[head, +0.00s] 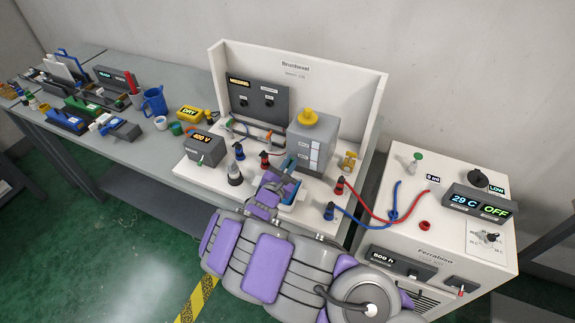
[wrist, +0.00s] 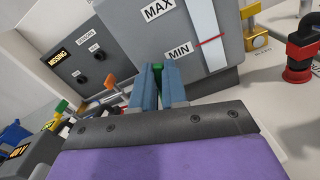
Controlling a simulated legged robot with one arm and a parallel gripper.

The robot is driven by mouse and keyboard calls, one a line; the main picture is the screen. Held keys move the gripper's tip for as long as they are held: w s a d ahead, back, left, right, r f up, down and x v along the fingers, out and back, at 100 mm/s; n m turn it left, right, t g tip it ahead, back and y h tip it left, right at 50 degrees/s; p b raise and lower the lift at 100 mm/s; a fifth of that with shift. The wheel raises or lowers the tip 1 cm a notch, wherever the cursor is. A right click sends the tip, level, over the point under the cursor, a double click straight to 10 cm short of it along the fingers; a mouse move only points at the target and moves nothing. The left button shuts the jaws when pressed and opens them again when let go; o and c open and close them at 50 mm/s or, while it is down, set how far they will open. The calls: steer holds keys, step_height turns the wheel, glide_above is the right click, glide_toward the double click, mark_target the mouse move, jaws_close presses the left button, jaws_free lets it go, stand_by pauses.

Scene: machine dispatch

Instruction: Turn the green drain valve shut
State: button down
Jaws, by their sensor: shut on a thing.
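The green drain valve shows in the wrist view as a small green piece (wrist: 157,74) low at the front of the grey tank (wrist: 185,45). My gripper (wrist: 159,84) has its two blue fingers closed on either side of this green piece. The fingers hide most of the valve, so its handle angle cannot be told. In the head view my gripper (head: 289,165) reaches to the lower front of the grey tank (head: 313,138), which has a yellow cap, and the valve is hidden there.
Red plugs (head: 339,186) and blue plugs (head: 329,211) with cables stand right of my gripper. A yellow valve (head: 349,161) is right of the tank. A white cabinet (head: 435,235) stands at the right. A grey meter box (head: 204,146) is on the left.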

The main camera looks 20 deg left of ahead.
steer(key=shift+s+d+f+m+b, duration=0.1)
steer(key=shift+d+f+m+b, duration=0.15)
steer(key=shift+m+b, duration=0.6)
steer(key=shift+d+f+m+b, duration=0.1)
steer(key=shift+d+m+b, duration=0.25)
steer(key=shift+m, duration=0.8)
steer(key=c, duration=1.2)
jaws_free()
steer(key=shift+o, duration=0.2)
steer(key=s+a+p, duration=0.1)
steer(key=s+p, duration=0.2)
steer(key=s, duration=1.4)
steer(key=shift+s+a, duration=0.15)
steer(key=shift+a, duration=0.1)
steer(key=shift+f, duration=0.1)
